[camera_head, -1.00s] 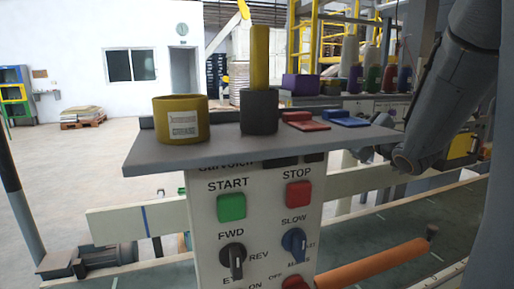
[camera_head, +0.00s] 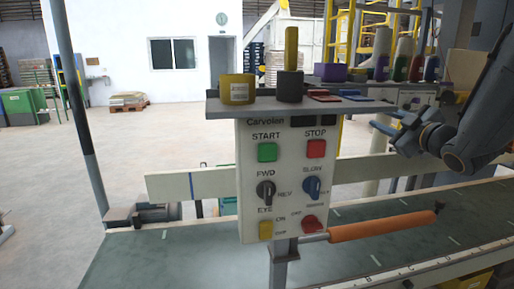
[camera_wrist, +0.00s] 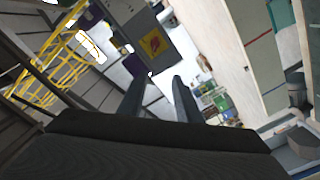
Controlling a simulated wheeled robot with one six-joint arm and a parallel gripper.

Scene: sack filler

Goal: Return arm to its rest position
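My arm (camera_head: 487,120) reaches in from the right edge of the head view, bent at a joint. My gripper (camera_head: 388,135) is at its left end, right of the control panel (camera_head: 284,190) and clear of it. In the wrist view, the two fingers of my gripper (camera_wrist: 160,82) stand apart with nothing between them. The gripper is open and empty.
A shelf (camera_head: 330,107) on the panel holds a yellow tape roll (camera_head: 237,90), a dark cup (camera_head: 290,88) with a yellow stick, and red and blue items. An orange roller (camera_head: 382,226) lies over the green conveyor (camera_head: 180,255). Thread cones (camera_head: 403,60) stand behind.

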